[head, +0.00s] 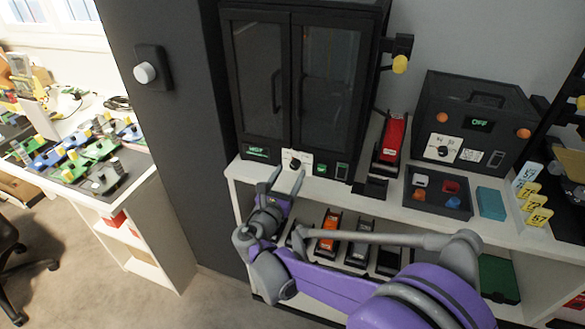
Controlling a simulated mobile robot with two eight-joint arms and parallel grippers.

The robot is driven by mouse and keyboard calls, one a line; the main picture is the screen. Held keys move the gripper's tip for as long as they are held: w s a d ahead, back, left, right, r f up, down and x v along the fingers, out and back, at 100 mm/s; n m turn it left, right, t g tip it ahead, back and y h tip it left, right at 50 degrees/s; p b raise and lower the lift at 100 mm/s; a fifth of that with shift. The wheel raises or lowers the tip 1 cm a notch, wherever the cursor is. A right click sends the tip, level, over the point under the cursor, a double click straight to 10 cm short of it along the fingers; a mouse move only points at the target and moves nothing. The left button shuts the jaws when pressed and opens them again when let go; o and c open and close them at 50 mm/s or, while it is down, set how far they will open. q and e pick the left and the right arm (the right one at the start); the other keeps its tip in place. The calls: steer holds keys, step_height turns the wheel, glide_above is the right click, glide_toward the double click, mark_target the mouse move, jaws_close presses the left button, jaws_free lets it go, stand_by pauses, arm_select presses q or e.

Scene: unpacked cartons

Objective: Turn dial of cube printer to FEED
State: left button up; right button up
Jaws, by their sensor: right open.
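A tall black cabinet-like machine (266,90) with two glass doors stands on the white shelf; I take it for the cube printer. A dial with a dark knob (295,162) sits on a white plate low on its front. Its setting and lettering are too small to read. A small green-lit display (257,152) is left of the dial. My right gripper (287,174) is open, its two fingers pointing up at the dial from just below and in front. I cannot tell whether they touch it. My left gripper is not in view.
A second black machine (470,100) at the right has its own dial (443,150) and a display reading OFF (479,124). A red-topped device (393,138) and a tray of coloured cubes (438,208) stand between. A dark pillar (185,120) is left of the shelf.

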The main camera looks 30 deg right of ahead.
mark_target(294, 166)
steer(key=shift+x, duration=1.75)
jaws_close()
